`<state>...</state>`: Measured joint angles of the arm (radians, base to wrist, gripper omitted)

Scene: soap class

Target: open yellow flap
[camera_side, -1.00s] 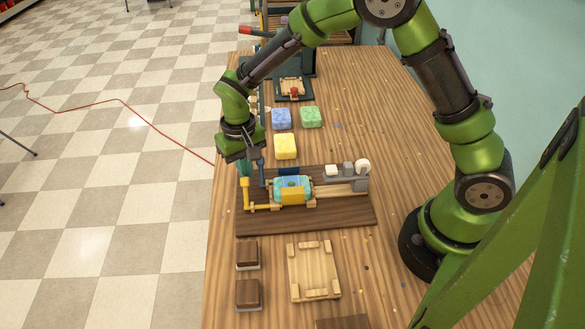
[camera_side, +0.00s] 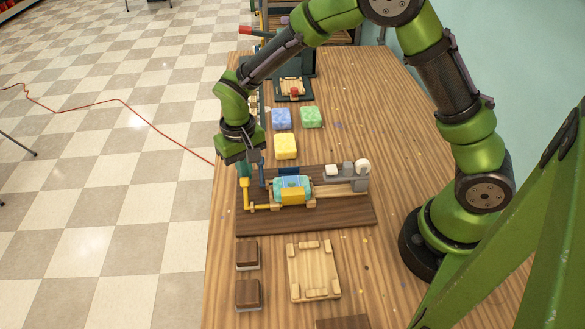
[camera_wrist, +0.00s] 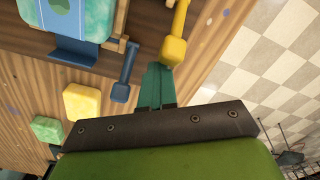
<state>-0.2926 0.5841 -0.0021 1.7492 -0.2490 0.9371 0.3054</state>
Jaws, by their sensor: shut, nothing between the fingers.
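The yellow flap (camera_side: 292,196) lies over the front of a teal soap block on the dark board. Its bent yellow lever (camera_side: 246,192) stands up at the board's left end, and the lever's knob shows in the wrist view (camera_wrist: 174,51). My gripper (camera_side: 244,170) points down at the top of this lever. In the wrist view its teal fingers (camera_wrist: 154,88) are together and empty, right beside the yellow knob. I cannot tell whether they touch it. The flap itself is out of the wrist view.
A blue lever (camera_wrist: 121,90) stands close to my fingers, joined to a blue flap (camera_wrist: 74,52) behind the soap. Yellow (camera_side: 285,146), blue (camera_side: 281,118) and green (camera_side: 311,117) soaps lie behind the board. The table's left edge is close to my gripper.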

